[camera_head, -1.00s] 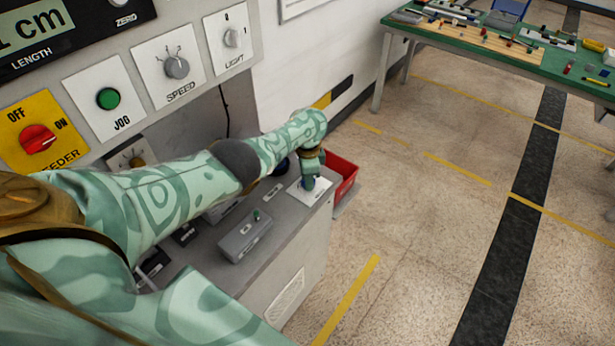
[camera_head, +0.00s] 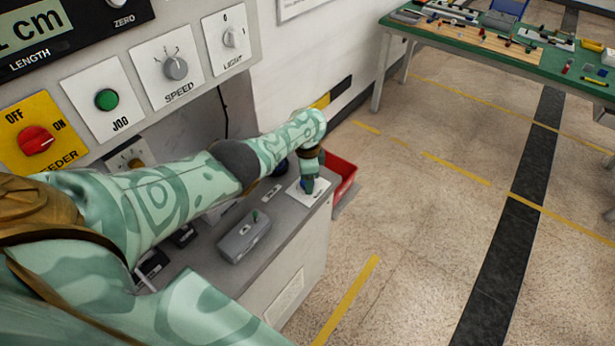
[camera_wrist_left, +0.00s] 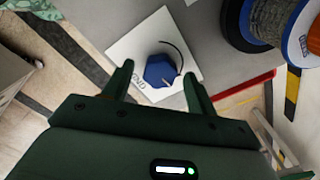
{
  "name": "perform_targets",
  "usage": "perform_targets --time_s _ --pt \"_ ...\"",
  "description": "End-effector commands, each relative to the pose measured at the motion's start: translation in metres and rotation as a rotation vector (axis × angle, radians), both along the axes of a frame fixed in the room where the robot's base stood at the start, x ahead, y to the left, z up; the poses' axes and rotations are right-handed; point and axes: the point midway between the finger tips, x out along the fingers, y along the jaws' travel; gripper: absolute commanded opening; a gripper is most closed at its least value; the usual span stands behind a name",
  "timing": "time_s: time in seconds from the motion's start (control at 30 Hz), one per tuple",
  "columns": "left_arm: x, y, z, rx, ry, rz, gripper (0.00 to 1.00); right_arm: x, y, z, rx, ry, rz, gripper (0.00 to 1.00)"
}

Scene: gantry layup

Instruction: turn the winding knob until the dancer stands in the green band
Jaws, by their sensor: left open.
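The winding knob is a blue, many-sided knob on a white plate (camera_head: 318,194) at the right end of the grey console. In the left wrist view the knob (camera_wrist_left: 160,70) lies between the two fingertips of my left gripper (camera_wrist_left: 159,77), with a gap on each side. A dark curved line is marked on the plate beside it. In the head view my left gripper (camera_head: 308,180) points down at the plate and largely hides the knob. The left gripper is open. The dancer and the green band do not show in either view. My right gripper is not in view.
A spool of grey wire (camera_wrist_left: 268,20) stands close to the knob plate. A red bin (camera_head: 343,172) sits beyond the console's right end. A grey box with a small green-tipped lever (camera_head: 244,237) lies left of the plate. The floor to the right is open.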

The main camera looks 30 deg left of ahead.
Motion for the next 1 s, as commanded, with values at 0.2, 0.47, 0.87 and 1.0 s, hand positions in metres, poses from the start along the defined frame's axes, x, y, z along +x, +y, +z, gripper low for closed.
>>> perform_targets --time_s 0.2,0.47,0.87,1.0 --pt "0.000 0.000 0.026 0.000 -0.002 0.000 0.57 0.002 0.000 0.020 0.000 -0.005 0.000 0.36" --pt "0.001 0.000 0.099 0.000 -0.004 -0.001 0.57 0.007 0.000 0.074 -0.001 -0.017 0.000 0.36" --pt "0.000 0.000 0.161 0.000 0.000 0.000 0.57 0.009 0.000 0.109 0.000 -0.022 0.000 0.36" --pt "0.000 0.000 0.163 0.000 0.000 0.000 0.57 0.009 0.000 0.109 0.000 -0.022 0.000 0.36"
